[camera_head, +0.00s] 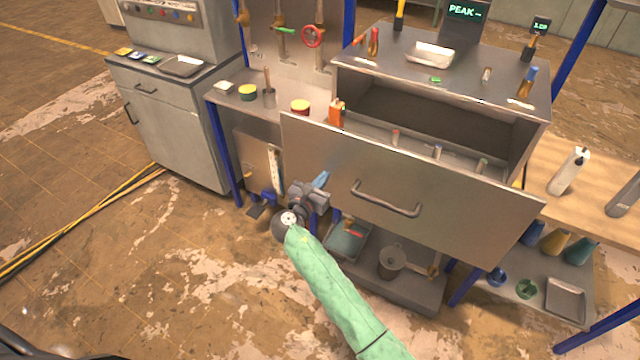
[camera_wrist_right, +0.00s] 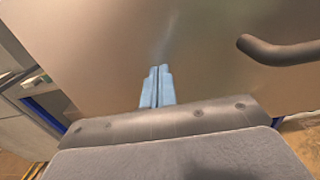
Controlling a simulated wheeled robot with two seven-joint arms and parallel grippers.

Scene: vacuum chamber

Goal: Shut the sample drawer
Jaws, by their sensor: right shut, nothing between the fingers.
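The sample drawer (camera_head: 440,205) is pulled out of a steel cabinet in the head view, with a dark bar handle (camera_head: 385,200) on its front. Several small vials stand inside it. My right gripper (camera_head: 322,179) is at the left part of the drawer front, left of the handle. In the right wrist view, its blue fingers (camera_wrist_right: 157,87) are together and empty, pointing at the drawer front (camera_wrist_right: 130,40), with the handle (camera_wrist_right: 280,50) to the right. I cannot tell whether the fingertips touch the panel. My left gripper is not in view.
A lower shelf under the drawer holds a tray (camera_head: 345,243) and a grey pot (camera_head: 392,262). An orange bottle (camera_head: 336,112) stands behind the drawer's left end. A grey cabinet (camera_head: 170,125) is at left. The floor in front is open, with yellow cables at left.

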